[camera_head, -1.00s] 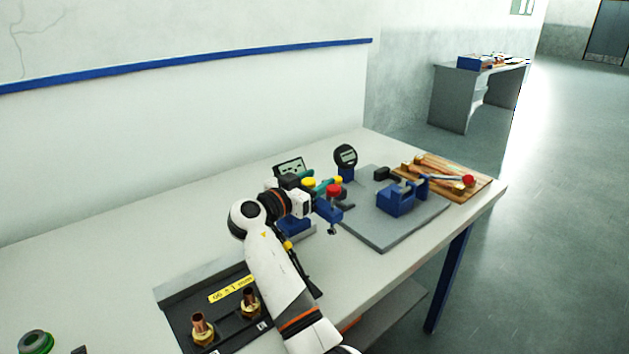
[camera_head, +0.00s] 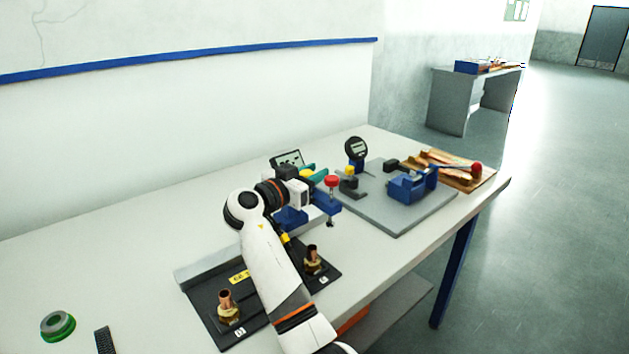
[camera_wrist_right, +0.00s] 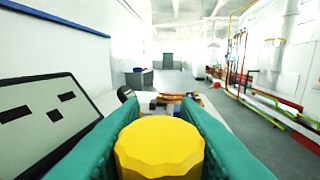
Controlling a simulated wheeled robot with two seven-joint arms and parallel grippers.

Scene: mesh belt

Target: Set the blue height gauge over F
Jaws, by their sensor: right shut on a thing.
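My right gripper (camera_head: 308,176) is shut on a yellow knob, which shows between its teal fingers in the right wrist view (camera_wrist_right: 160,148). A grey display panel (camera_head: 287,160) stands beside the fingers and fills the left of the wrist view (camera_wrist_right: 38,118). The blue height gauge (camera_head: 328,204), with a red knob on top, shows just right of the gripper; the gripper hides how its parts join. A dark tray (camera_head: 207,313) lies below, with two copper-and-brass fittings (camera_head: 228,306) (camera_head: 313,260). Small white labels sit by them; I cannot read an F. My left gripper is not in view.
A grey plate (camera_head: 398,227) holds a blue vise-like block (camera_head: 408,187). A dark dial gauge (camera_head: 355,150) stands behind it. A wooden board (camera_head: 480,180) lies at the table's right end. A green ring (camera_head: 58,326) lies at front left. The table's left is mostly clear.

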